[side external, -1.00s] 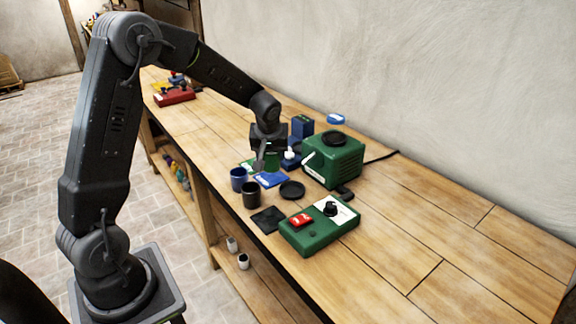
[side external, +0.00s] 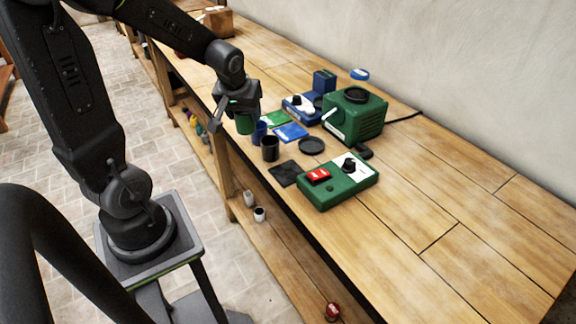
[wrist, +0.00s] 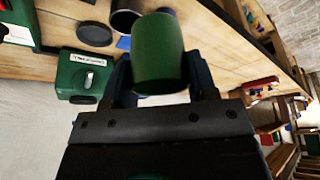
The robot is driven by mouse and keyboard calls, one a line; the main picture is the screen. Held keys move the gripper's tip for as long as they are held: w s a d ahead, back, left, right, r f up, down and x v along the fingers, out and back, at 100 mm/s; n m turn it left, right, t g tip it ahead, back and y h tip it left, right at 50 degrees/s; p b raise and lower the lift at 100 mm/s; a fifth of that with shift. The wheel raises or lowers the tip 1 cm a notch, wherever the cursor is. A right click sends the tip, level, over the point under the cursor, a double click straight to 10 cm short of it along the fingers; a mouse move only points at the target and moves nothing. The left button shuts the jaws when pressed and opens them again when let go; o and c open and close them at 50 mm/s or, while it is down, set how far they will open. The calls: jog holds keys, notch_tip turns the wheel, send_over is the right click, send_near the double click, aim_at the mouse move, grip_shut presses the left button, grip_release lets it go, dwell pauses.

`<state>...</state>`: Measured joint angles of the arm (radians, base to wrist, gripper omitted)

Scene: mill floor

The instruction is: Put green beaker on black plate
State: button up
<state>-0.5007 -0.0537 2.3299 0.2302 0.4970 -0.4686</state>
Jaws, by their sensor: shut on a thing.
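My gripper (side external: 238,110) is shut on the green beaker (side external: 244,124) and holds it near the bench's front edge. In the wrist view the beaker (wrist: 158,55) sits between my gripper's fingers (wrist: 160,78). A flat square black plate (side external: 284,174) lies bare on the bench, left of the green control box. It is apart from the beaker, nearer the camera. A round black disc (side external: 311,146) lies behind it and also shows in the wrist view (wrist: 94,33).
A blue beaker (side external: 260,131) and a black beaker (side external: 269,149) stand near my gripper. Green (side external: 277,119) and blue (side external: 291,132) flat plates lie behind. The green control box (side external: 338,186) sits beside the black plate; a larger green machine (side external: 354,115) stands behind.

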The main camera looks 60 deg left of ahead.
jog(key=w+d+f, duration=0.2)
jog(key=d, duration=0.1)
jog(key=w+d+f, duration=0.2)
jog(key=d, duration=0.1)
jog(key=w+d+f, duration=0.2)
jog(key=shift+w+d+f, duration=0.35)
jog(key=shift+w+d, duration=0.05)
jog(key=shift+f, duration=2)
jog(key=shift+f, duration=0.2)
jog(key=o, duration=1)
jog(key=shift+o, duration=0.2)
jog(key=v, duration=1.1)
jog(key=s+d+r+m+t+h, duration=0.2)
jog(key=s+d+r+m, duration=0.4)
jog(key=s+r+m, duration=0.3)
jog(key=s+r+h, duration=0.1)
jog(key=s+r, duration=0.1)
jog(key=s, duration=0.2)
jog(key=shift+s+d+r, duration=0.15)
jog(key=shift+s+d, duration=0.05)
jog(key=shift+s, duration=0.15)
